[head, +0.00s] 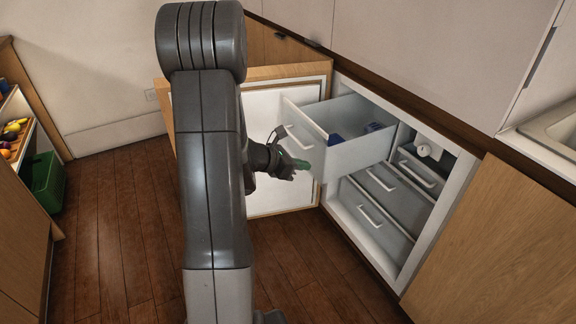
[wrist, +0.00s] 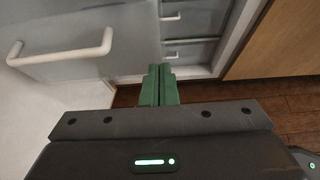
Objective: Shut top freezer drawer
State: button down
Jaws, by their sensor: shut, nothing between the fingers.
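The top freezer drawer (head: 345,145) is pulled out of the freezer, with dark blue items inside it. Its translucent front with a white handle also shows at the upper left of the wrist view (wrist: 75,52). My gripper (head: 301,164) is shut and empty, with green fingertips, and is in front of the drawer's front panel. In the wrist view the shut fingers (wrist: 160,85) appear to the right of the drawer handle. I cannot tell whether they touch the drawer. My arm hides part of the open freezer door.
Lower drawers (head: 380,205) with white handles sit shut inside the freezer. The freezer door (head: 258,110) stands open behind my arm. A green bin (head: 46,182) and a shelf with fruit (head: 14,135) are at the left. The wooden floor (head: 115,240) between is clear.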

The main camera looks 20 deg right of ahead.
aim_at(323, 162)
jog(key=shift+w+d+f, duration=0.1)
jog(key=shift+w+d, duration=0.05)
jog(key=shift+d, duration=2.05)
jog(key=w+d, duration=0.2)
jog(key=d, duration=2.4)
jog(key=shift+d+b, duration=0.15)
jog(key=shift+b, duration=0.25)
